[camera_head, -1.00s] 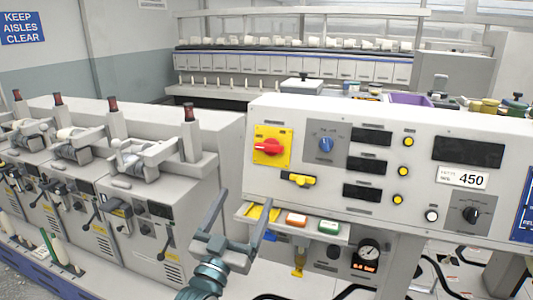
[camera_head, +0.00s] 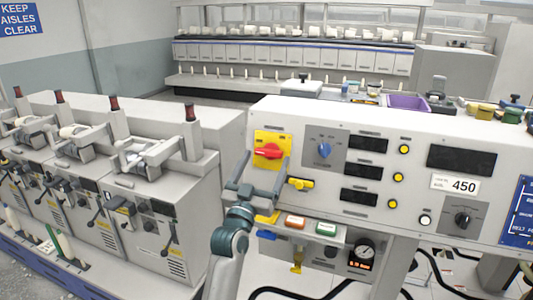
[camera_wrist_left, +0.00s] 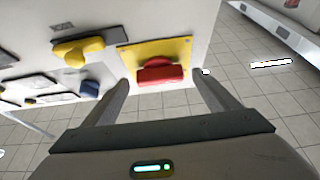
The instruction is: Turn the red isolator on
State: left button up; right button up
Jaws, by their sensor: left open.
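The red isolator (camera_head: 268,151) is a red rotary handle on a square yellow plate (camera_head: 274,135), at the left end of the light grey control panel. Its handle lies roughly horizontal. My left gripper (camera_head: 267,163) is open in front of the panel, with its fingers pointing up toward the isolator from just below. In the left wrist view the red handle (camera_wrist_left: 160,72) lies between and slightly beyond the open fingertips (camera_wrist_left: 160,82), and I see no contact. The gripper is empty. My right gripper is not in view.
A small shelf with orange (camera_head: 295,222) and green (camera_head: 327,228) buttons juts out below. A winding machine (camera_head: 150,240) stands at left.

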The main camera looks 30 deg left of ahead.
pick_arm(q)
jog(key=shift+x, duration=0.9)
jog(key=c, duration=1.1)
jog(key=shift+o, duration=0.2)
